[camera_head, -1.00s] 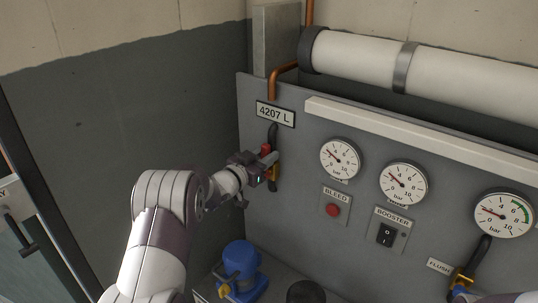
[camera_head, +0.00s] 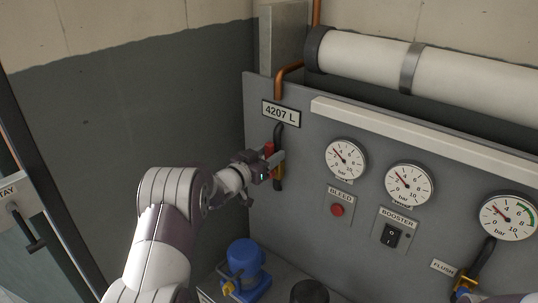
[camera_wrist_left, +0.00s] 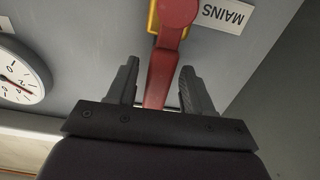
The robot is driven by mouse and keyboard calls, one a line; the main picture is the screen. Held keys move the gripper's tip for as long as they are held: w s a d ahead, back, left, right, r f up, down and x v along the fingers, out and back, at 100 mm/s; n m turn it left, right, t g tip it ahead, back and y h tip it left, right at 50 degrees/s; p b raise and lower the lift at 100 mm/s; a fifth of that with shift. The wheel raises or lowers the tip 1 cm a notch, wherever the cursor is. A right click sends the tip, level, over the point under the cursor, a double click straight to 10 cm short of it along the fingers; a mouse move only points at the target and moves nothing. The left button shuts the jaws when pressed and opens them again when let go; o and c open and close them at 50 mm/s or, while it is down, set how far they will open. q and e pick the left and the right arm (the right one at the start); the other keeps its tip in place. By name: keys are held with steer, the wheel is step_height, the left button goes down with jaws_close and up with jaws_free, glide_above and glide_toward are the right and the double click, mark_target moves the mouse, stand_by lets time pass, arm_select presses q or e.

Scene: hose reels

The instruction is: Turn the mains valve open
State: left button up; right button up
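The mains valve has a red lever (camera_wrist_left: 162,70) with a yellow body (camera_wrist_left: 154,18) behind it, beside a MAINS label (camera_wrist_left: 224,14) in the left wrist view. In the head view the red lever (camera_head: 268,149) shows at the panel's left side, on a dark vertical pipe below the 4207 L plate. My left gripper (camera_head: 277,166) is at the valve and partly hides it. In the left wrist view its two fingers (camera_wrist_left: 158,88) stand apart on either side of the lever, with a gap at least on the left. My right gripper is not in view.
The grey panel carries gauges (camera_head: 345,159), a red BLEED button (camera_head: 337,210), a BOOSTER switch (camera_head: 391,235) and a FLUSH valve (camera_head: 465,285) at lower right. A blue pump-like unit (camera_head: 243,262) stands below the valve. A door (camera_head: 30,215) is at far left.

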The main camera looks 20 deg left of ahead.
arm_select(q)
steer(key=shift+s+f, duration=0.1)
steer(key=shift+s, duration=0.15)
steer(key=b+v, duration=0.4)
steer(key=v, duration=0.8)
steer(key=shift+a, duration=0.1)
